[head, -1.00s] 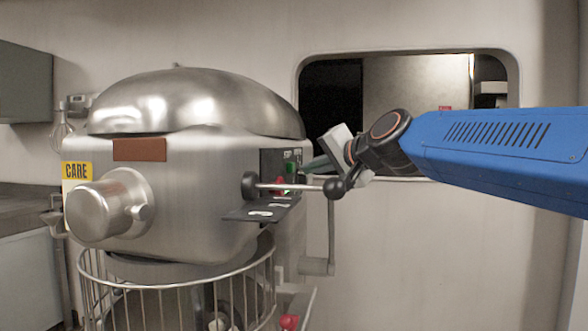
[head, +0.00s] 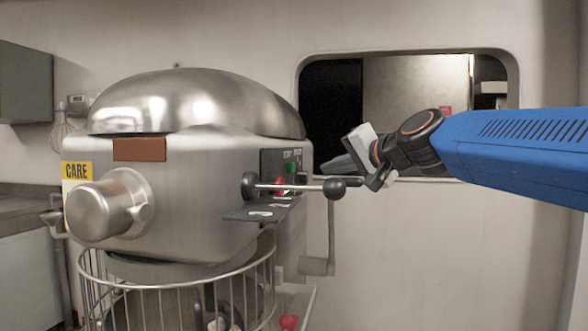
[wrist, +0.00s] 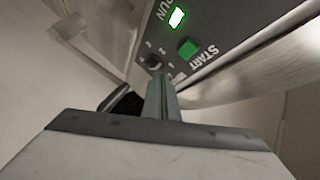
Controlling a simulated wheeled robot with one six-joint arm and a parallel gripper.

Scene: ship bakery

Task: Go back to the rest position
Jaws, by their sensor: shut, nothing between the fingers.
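My gripper (head: 340,164) is shut and empty in the head view. It is just right of the mixer's control panel (head: 283,172), with a gap between them. In the wrist view the closed fingers (wrist: 162,98) point toward the panel. There the green START button (wrist: 188,48) and a lit green RUN light (wrist: 177,17) show beyond the fingertips, with a small dark knob (wrist: 154,62) beside them. The steel mixer (head: 190,110) fills the left half of the head view.
A lever with a black ball (head: 334,188) sticks out just below my gripper. A crank handle (head: 318,265) hangs lower on the mixer's right side. A wire bowl guard (head: 180,290) is below the mixer head. A wall opening (head: 415,85) is behind my arm; wall to the right is clear.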

